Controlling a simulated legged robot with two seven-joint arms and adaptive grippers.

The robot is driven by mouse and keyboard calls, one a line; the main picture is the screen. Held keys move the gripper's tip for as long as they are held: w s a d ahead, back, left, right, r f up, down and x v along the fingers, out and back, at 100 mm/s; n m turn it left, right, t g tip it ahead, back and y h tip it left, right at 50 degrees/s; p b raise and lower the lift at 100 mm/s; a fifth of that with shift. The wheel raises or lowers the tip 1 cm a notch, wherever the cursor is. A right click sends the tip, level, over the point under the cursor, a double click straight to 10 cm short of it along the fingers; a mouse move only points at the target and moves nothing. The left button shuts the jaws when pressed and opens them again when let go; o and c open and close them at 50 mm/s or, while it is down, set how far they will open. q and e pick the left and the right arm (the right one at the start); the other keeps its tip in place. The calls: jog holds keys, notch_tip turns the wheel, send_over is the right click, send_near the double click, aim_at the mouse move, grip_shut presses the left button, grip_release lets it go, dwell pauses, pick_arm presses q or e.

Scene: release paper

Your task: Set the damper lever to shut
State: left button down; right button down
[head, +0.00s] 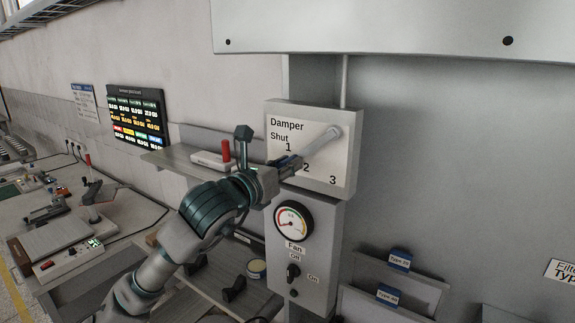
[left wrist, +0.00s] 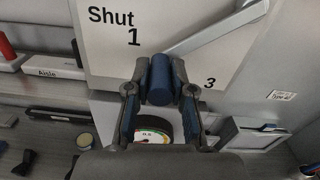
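The damper panel (head: 312,118) is a pale box on the wall, marked Damper, Shut, 1, 2 and 3. Its grey damper lever (head: 318,140) runs from a pivot at the upper right down to the left, passing between the 1 and the 2. In the left wrist view the lever (left wrist: 215,32) ends in a blue handle (left wrist: 161,75). My left gripper (head: 284,165) is at that handle. Its fingers (left wrist: 160,85) are on both sides of the handle and look closed on it. The gripper partly hides the handle in the head view. My right gripper is not visible.
Below the panel is a fan box with a gauge (head: 293,222) and a switch (head: 293,271). A shelf (head: 185,158) with a red-handled device (head: 226,152) is to the left. A large grey hood (head: 400,28) hangs above.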

pick_arm(q)
jog(key=shift+r, duration=0.1)
jog(key=r+m, duration=0.1)
jog(key=a+r+m, duration=0.1)
jog(key=w+r+m+p, duration=0.1)
jog(key=shift+a+r+m, duration=0.1)
jog(key=shift+a+m, duration=0.15)
jog(key=shift+m, duration=0.15)
jog(key=shift+a+r+m+p, duration=0.2)
jog(key=shift+r+m+p, duration=0.2)
jog(key=shift+r+m, duration=0.3)
jog(key=shift+w+a+r+m+p, duration=0.15)
jog(key=shift+r+m+p, duration=0.6)
jog(key=shift+r+m, duration=0.6)
jog(key=shift+f+m, duration=0.1)
jog(key=shift+m, duration=0.15)
jog(key=c, duration=1)
grip_release()
jog(key=shift+s, duration=0.2)
